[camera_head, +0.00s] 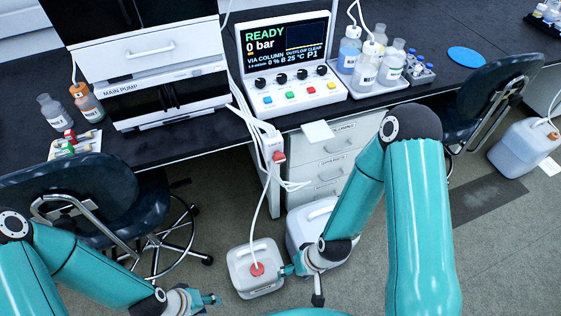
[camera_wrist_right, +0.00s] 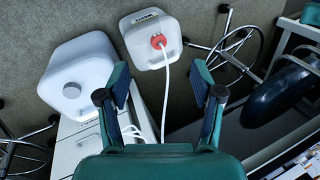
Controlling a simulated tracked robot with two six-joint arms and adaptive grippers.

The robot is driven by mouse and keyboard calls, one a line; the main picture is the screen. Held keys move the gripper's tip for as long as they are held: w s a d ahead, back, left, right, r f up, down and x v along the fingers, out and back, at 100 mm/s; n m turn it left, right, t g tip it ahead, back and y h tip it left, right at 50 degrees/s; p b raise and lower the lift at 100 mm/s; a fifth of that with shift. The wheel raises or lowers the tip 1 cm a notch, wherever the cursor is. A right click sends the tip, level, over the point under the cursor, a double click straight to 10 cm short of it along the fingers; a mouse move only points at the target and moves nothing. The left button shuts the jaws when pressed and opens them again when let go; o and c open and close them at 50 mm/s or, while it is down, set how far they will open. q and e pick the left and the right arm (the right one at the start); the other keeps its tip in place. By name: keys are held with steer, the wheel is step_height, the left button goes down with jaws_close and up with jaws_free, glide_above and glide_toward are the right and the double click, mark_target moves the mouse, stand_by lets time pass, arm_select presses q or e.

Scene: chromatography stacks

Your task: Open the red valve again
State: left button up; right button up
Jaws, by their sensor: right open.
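Small fittings with red and green parts lie on a white sheet (camera_head: 60,153) on the bench at the left; a red part (camera_head: 70,135) shows there. A red piece (camera_head: 279,156) also sits on a white block (camera_head: 270,143) at the bench's front edge. I cannot tell which of these is the red valve, or its setting. My right gripper (camera_head: 301,284) is low, just right of a white can with a red cap (camera_head: 257,270). In the right wrist view it (camera_wrist_right: 160,92) is open and empty. My left gripper (camera_head: 207,300) is at the bottom, away from both red parts; its jaws are unclear.
The console (camera_head: 290,65) reads READY, 0 bar. A larger white can (camera_wrist_right: 78,85) stands beside the red-capped can. Chairs (camera_head: 75,195) (camera_head: 490,95) stand left and right. A drawer unit (camera_head: 330,165) is under the bench. Tubing hangs to the red-capped can.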

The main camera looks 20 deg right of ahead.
mark_target(280, 160)
steer(key=w+d+f+n+t+b, duration=0.15)
steer(key=w+f+t+b, duration=0.25)
steer(key=w+b, duration=0.65)
steer(key=w+d+r+t+h+b, duration=0.3)
steer(key=w+t+b, duration=0.5)
steer(key=b, duration=1.3)
step_height(280, 160, up, 6)
steer(key=s+d+t+b, duration=0.1)
steer(key=d+t+b, duration=0.3)
steer(key=b, duration=0.5)
steer(key=shift+n+t, duration=0.45)
steer(key=shift+t, duration=0.05)
steer(key=w+p, duration=0.1)
steer(key=w, duration=0.4)
steer(key=w+a, duration=0.1)
steer(key=w, duration=0.4)
steer(key=w+p, duration=0.1)
steer(key=w, duration=0.4)
steer(key=shift+w+a+r+p, duration=0.1)
steer(key=shift+a+r+p, duration=0.25)
steer(key=shift+a, duration=0.05)
steer(key=shift+w+r, duration=0.1)
steer(key=shift+w, duration=0.5)
